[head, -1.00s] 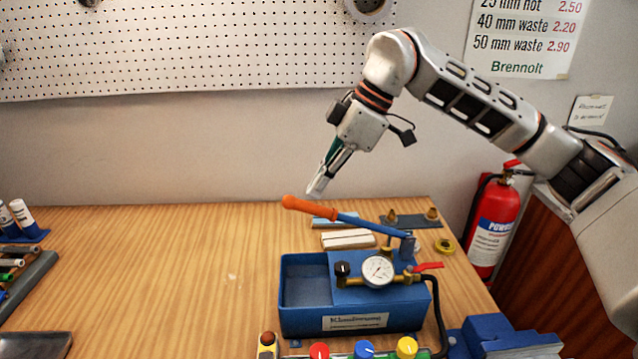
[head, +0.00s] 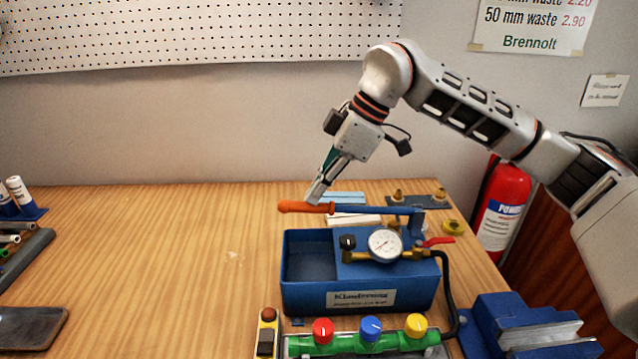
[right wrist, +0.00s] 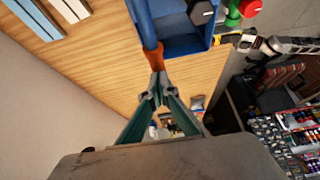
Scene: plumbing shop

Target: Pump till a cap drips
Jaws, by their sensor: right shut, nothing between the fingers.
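The blue test pump (head: 300,290) stands on the bench with its gauge (head: 385,245) and a red lever (head: 438,241). Its blue handle (head: 375,211) with an orange grip (head: 295,207) lies nearly level, pointing left. My right gripper (head: 314,199) is shut and empty, its fingertips on or just over the grip. In the right wrist view the fingertips (right wrist: 157,90) are at the end of the orange grip (right wrist: 154,57). A green pipe piece (head: 340,346) at the front bears red (head: 322,331), blue (head: 370,328) and yellow (head: 416,326) caps. I see no drip.
A blue vise (head: 520,320) stands at the front right. A black hose (head: 446,285) runs from the pump towards the green piece. Pale strips (head: 350,219) lie behind the handle.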

